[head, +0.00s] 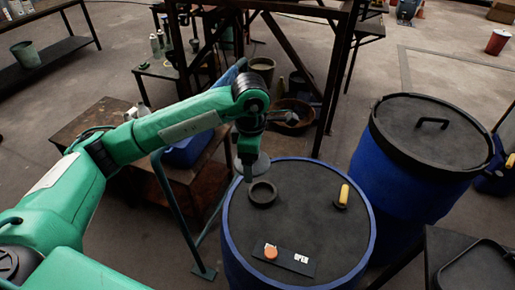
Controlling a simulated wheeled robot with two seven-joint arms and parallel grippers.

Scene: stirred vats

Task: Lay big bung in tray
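My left gripper (248,172) points down from its green arm over the far left part of a blue vat's dark lid (315,225). A pale grey rounded piece (263,166) shows right behind its fingers; it may be the big bung, but I cannot tell whether it is gripped. A dark ring-shaped collar (262,194) with a dark centre sits on the lid just below the fingers. A black tray (478,268) lies on a dark stand at the lower right, cut off by the frame edge; its visible part looks empty. My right gripper is out of view.
The lid also carries a yellow handle (344,194) and a dark plate with an orange knob (271,252) and an "OPEN" label. A second blue vat (400,180) with a handled lid stands right. A rusty low table (100,135) and a steel frame stand behind.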

